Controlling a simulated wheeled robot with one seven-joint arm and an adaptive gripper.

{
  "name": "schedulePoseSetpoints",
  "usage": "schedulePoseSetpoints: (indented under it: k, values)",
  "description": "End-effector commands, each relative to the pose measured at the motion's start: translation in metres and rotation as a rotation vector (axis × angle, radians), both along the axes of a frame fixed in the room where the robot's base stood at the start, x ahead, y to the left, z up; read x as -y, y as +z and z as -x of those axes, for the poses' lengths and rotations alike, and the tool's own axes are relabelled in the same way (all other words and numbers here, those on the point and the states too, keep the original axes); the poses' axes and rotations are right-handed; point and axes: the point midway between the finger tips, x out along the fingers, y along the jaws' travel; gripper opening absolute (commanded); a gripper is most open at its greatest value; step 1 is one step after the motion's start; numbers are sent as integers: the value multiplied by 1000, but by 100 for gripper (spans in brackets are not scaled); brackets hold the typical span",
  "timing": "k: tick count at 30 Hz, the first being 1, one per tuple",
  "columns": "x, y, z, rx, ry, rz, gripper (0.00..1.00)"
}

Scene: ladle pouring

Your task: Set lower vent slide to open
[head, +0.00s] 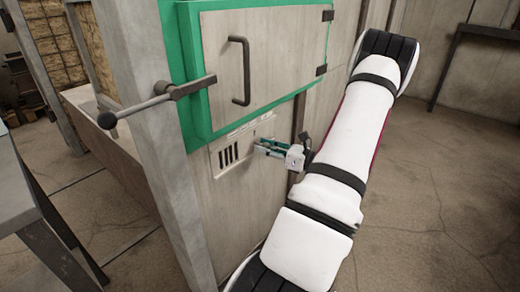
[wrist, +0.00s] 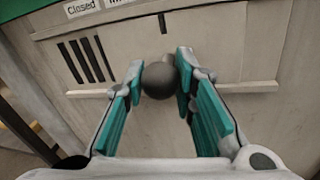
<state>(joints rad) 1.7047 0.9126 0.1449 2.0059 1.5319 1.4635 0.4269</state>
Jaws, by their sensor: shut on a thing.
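The lower vent (head: 229,155) is on the pale panel below the green-framed door, with several dark upright slots showing at its left. In the wrist view, the vent slide's dark round knob (wrist: 159,81) stands out from the panel, right of the vent slots (wrist: 82,60). My gripper (wrist: 162,72) is shut on the knob, with one teal-padded finger on each side of it. In the head view, my gripper (head: 267,148) reaches the vent from the right and hides the knob. A "Closed" label (wrist: 80,9) is above the slots; another label beside it is cut off.
Above the vent is a closed door (head: 270,65) with a dark bar handle (head: 243,70) and a long latch lever (head: 160,100) sticking out left. A grey table (head: 30,200) is at the left. Open floor (head: 440,200) lies to the right.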

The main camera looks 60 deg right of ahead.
Motion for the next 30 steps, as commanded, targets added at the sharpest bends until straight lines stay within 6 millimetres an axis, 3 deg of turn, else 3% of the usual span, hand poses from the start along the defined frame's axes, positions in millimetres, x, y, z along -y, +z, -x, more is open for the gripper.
schedulePoseSetpoints:
  k: [7,8,10,22,30]
  values:
    - [6,1,2,-2,-15,6,0]
    - [6,1,2,-2,-15,6,29]
    - [6,1,2,-2,-15,6,45]
    - [4,0,6,-2,-12,4,46]
    - [3,0,52,-2,-15,4,46]
